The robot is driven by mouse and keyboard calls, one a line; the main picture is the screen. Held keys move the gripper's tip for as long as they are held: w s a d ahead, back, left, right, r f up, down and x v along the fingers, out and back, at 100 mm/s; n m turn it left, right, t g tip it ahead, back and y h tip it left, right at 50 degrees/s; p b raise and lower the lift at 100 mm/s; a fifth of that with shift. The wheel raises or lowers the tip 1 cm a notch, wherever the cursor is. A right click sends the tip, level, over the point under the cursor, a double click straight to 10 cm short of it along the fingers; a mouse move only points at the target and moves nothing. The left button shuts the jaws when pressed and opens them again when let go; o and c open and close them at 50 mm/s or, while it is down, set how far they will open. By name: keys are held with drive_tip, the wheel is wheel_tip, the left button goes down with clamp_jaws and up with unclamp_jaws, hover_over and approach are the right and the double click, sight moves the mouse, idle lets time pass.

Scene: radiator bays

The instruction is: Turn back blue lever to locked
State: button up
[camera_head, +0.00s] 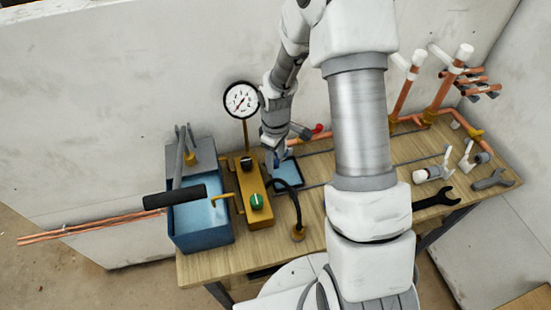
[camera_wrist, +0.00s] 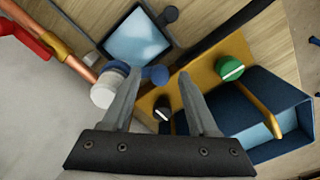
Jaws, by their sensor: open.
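The blue lever (camera_wrist: 156,75) shows in the wrist view as a blue piece with a rounded end, between my fingertips. Its other end appears to run behind my left finger towards a white cylinder with a blue band (camera_wrist: 104,92). My gripper (camera_wrist: 157,77) is open, one finger on each side of the rounded end; I cannot tell whether either touches it. In the head view my gripper (camera_head: 275,156) points down behind the yellow block, near a small blue patch. The lever's angle and any locked mark cannot be made out.
A yellow block (camera_head: 246,180) carries a green knob (camera_head: 257,201) and a black knob (camera_head: 247,163). A blue tank (camera_head: 205,220) stands left of it, a gauge (camera_head: 241,100) above. A dark-framed panel (camera_wrist: 138,38) lies close by. Copper pipe (camera_wrist: 62,45) runs along the wall.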

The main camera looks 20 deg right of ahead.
drive_tip(key=shift+f, duration=0.2)
clamp_jaws()
idle(1.4)
